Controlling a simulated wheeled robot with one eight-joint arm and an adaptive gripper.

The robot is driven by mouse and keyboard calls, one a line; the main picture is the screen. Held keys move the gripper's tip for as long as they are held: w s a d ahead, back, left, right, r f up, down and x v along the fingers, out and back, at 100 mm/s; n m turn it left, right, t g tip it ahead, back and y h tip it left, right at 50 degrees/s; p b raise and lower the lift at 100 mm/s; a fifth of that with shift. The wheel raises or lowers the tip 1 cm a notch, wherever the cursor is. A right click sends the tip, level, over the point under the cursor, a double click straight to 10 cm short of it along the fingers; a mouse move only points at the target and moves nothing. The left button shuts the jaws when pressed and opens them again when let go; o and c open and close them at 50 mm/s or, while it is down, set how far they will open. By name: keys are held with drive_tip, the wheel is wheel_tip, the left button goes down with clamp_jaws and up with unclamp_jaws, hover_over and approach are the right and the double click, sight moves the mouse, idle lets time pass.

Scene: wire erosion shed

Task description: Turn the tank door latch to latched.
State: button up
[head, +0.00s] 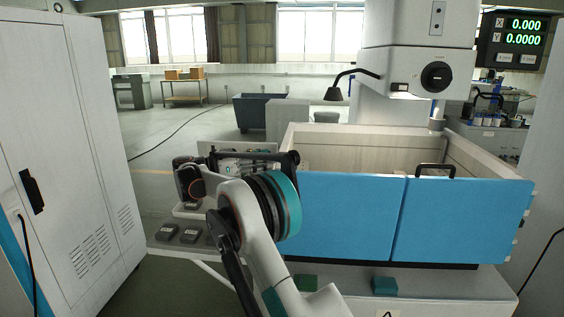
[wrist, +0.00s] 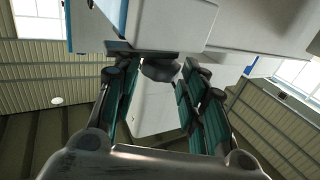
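The tank (head: 355,146) has two blue door panels (head: 345,215) on its front in the head view. A black bar handle (head: 435,170) stands at the top of the right panel. I cannot make out the latch for certain in the head view; my arm covers the left end of the tank front. In the wrist view my gripper (wrist: 158,76) is open, its teal-padded fingers apart. A dark rounded piece (wrist: 162,69) shows between the fingertips, below a pale block (wrist: 168,25). I cannot tell whether it is the latch or whether the fingers touch it.
A white cabinet (head: 65,130) stands close on the left. The machine head (head: 415,72) hangs above the tank. Small dark blocks (head: 178,233) lie on a low surface left of my arm.

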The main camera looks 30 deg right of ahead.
drive_tip(key=d, duration=0.2)
drive_tip(key=d+b, duration=0.1)
drive_tip(key=d, duration=0.3)
drive_tip(key=shift+s+d+b, duration=0.3)
drive_tip(key=shift+s+d, duration=0.1)
clamp_jaws()
